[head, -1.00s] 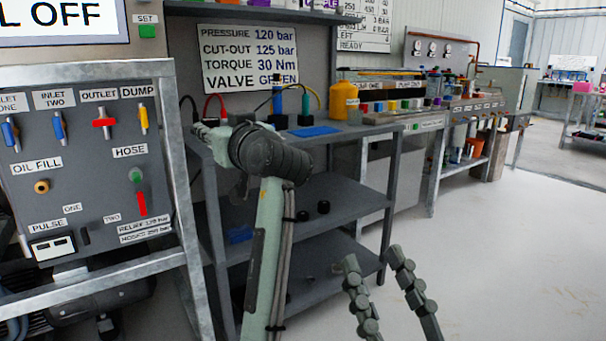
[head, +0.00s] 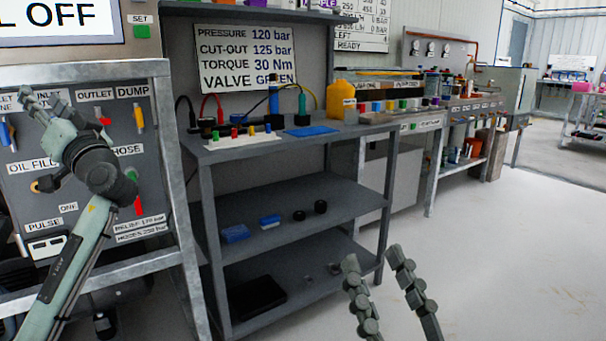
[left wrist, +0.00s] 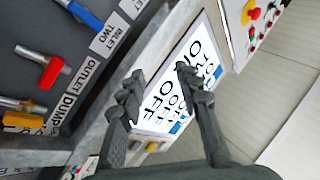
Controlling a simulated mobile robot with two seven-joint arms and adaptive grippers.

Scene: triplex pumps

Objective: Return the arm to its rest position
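My left gripper (head: 50,142) is in front of the valve panel in the head view, with its arm rising from the lower left. In the left wrist view its two fingers (left wrist: 158,80) stand apart with nothing between the tips. A white lettered sign or screen (left wrist: 190,60) lies beyond them. My left arm partly hides the panel's labels and inlet handles; whether it touches the panel I cannot tell. My right gripper (head: 372,255) shows at the bottom of the head view, fingers apart and empty, above the floor.
The panel carries a red outlet handle (left wrist: 55,72) and a yellow dump handle (head: 139,117). A grey shelf unit (head: 345,196) stands to the right of it, holding small parts, a blue mat (head: 312,131) and a yellow bottle (head: 341,99). The floor (head: 490,240) at right is clear.

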